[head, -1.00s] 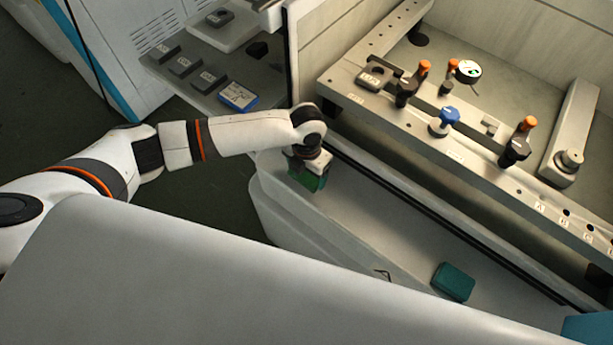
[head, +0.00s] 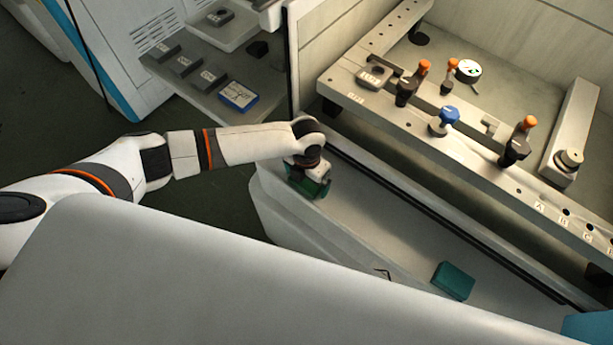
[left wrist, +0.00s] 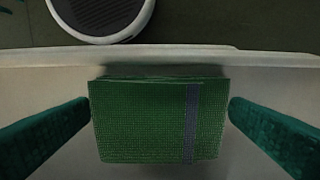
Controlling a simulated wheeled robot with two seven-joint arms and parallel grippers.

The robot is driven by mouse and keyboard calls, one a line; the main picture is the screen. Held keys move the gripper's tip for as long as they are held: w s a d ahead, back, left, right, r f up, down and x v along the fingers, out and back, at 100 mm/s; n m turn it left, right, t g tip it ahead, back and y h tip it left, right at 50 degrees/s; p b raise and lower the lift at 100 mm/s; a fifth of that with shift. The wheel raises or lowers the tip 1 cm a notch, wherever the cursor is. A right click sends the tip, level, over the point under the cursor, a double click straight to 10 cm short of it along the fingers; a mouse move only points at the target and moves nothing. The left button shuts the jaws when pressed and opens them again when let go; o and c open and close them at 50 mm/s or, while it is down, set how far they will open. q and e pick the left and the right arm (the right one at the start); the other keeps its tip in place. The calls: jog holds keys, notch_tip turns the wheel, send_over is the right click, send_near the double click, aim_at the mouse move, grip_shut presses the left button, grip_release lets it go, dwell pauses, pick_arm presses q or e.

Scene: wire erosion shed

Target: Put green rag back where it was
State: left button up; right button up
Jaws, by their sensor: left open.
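The green rag (left wrist: 158,120) is a folded woven pad with a grey-blue stripe near its right end. In the left wrist view it lies on a pale ledge close to its edge. My left gripper (left wrist: 158,130) is open, with one teal finger on each side of the rag and a gap on both sides, narrower on the right. In the head view my left gripper (head: 308,184) points down at the far left end of the pale trough (head: 365,225). There the wrist and fingers largely hide the rag. My right gripper is not in view.
A teal block (head: 453,281) lies farther right in the trough. A clamping rail (head: 450,140) with orange-topped and blue knobs runs behind it.

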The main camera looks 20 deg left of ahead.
pick_arm(q)
jog(key=shift+r, duration=0.2)
notch_tip(320, 180, up, 12)
jog(key=b, duration=0.1)
dwell(0.5)
